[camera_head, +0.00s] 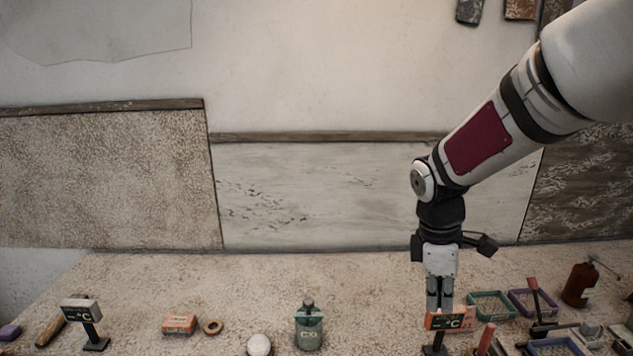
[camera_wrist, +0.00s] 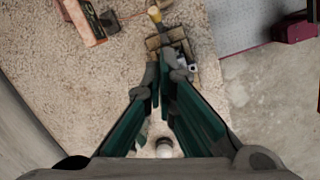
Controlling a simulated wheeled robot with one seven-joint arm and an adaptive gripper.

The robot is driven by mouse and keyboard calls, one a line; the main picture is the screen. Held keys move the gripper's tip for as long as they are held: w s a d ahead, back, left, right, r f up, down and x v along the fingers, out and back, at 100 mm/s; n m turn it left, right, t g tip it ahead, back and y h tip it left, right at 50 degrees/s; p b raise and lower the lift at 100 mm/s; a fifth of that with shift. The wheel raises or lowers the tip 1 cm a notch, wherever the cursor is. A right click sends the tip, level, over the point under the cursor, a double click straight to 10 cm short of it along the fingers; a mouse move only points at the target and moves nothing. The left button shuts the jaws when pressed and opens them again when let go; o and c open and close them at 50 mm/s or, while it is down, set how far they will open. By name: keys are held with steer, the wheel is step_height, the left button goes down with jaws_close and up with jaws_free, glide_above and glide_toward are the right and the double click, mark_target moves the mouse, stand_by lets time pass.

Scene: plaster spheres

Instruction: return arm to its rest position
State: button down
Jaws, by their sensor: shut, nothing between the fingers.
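My arm reaches in from the upper right of the head view and bends down at the wrist. My gripper (camera_head: 439,306) points down above the right part of the table (camera_head: 240,290). Its fingers are together and hold nothing. In the wrist view the two dark green fingers of my gripper (camera_wrist: 160,88) converge near the middle. In the head view the fingertips overlap an orange-topped display stand (camera_head: 444,321), and I cannot tell whether they touch it.
A teal bottle (camera_head: 309,330), white round object (camera_head: 259,345), orange box (camera_head: 180,323) and another display stand (camera_head: 82,318) stand to the left. A green tray (camera_head: 491,304), purple tray (camera_head: 520,312) and brown bottle (camera_head: 579,285) are at right. The table behind the bottle is clear.

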steer(key=s+a+r+m+t+y, duration=0.1)
steer(key=s+a+r+m+t, duration=0.1)
steer(key=s+r+m, duration=0.4)
steer(key=s+a+r+m+t+y, duration=0.1)
steer(key=s+a+r+m+t, duration=0.1)
steer(key=s+r+m, duration=0.5)
steer(key=s+t, duration=0.1)
steer(key=s, duration=0.3)
steer(key=shift+s+a+m+t, duration=0.25)
steer(key=shift+s+m+t, duration=0.05)
steer(key=shift+t, duration=0.1)
